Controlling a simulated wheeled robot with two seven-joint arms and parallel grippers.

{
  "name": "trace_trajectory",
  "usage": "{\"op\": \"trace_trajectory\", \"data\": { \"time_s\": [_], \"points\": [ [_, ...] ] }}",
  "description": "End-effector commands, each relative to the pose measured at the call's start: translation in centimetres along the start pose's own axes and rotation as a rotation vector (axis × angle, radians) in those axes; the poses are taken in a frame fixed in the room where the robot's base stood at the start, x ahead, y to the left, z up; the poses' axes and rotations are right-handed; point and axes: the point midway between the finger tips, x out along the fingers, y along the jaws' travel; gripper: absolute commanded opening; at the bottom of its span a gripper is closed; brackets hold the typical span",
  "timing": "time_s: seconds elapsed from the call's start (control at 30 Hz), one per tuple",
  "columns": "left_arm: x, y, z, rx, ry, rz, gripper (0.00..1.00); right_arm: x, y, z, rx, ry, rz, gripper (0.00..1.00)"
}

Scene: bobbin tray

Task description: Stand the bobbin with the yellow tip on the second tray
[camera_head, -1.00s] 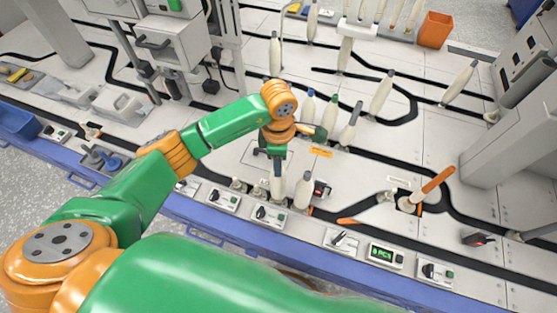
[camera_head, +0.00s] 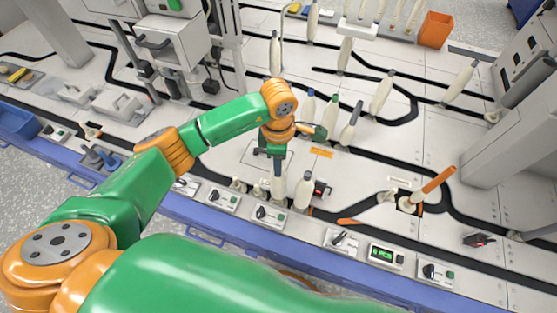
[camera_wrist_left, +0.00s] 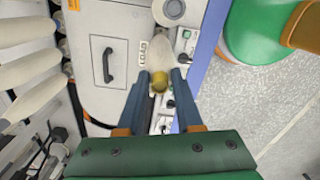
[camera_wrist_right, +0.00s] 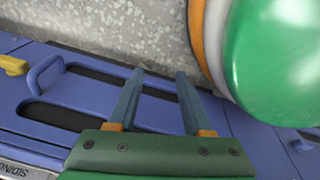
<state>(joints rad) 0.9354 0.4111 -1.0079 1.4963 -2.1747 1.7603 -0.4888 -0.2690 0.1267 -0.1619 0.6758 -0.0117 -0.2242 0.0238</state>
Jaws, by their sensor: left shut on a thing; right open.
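My left gripper (camera_head: 278,172) points down in the head view, near the front edge of the bench. It is shut on a pale bobbin (camera_head: 278,189); in the left wrist view its yellow tip (camera_wrist_left: 159,84) is between the fingertips and its cream body (camera_wrist_left: 158,56) extends beyond them. The held bobbin looks close to upright. I cannot tell whether its base touches a tray. My right gripper (camera_wrist_right: 160,78) is open and empty in the right wrist view.
Several bobbins with dark, blue and green tips (camera_head: 331,118) stand behind the gripper. An orange bin (camera_head: 435,29) is at the back. Switch boxes (camera_head: 270,216) line the front edge. A blue rail and handle (camera_wrist_right: 45,73) lie near my right gripper.

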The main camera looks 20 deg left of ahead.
Motion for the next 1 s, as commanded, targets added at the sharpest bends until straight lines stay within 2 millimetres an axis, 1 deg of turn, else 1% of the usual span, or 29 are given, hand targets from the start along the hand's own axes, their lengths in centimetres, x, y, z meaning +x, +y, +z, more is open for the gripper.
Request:
{"op": "trace_trajectory", "data": {
  "time_s": [0.57,0.6,0.63,0.67,0.9,1.0],
  "points": [
    [1.1,0.0,0.0,0.0,0.001,0.0,0.0,1.0,0.1,0.1,0.0,0.0,0.003,0.5],
    [1.1,0.0,0.0,0.0,0.001,0.001,0.37,1.0,0.1,0.1,0.0,0.0,0.003,0.5],
    [1.0,0.0,0.0,0.0,0.001,0.0,0.45,0.9,0.1,0.1,0.0,0.0,0.003,0.5],
    [1.0,0.0,0.0,0.0,0.001,0.0,0.47,0.9,0.1,0.1,0.0,0.0,0.003,0.5],
    [1.0,0.0,0.0,0.0,0.001,0.0,0.47,0.9,0.1,0.1,0.0,0.0,0.003,0.5],
    [1.0,0.0,0.0,0.0,0.001,0.0,0.47,0.8,-0.1,-0.4,0.0,0.004,-0.001,0.5]
  ]
}}
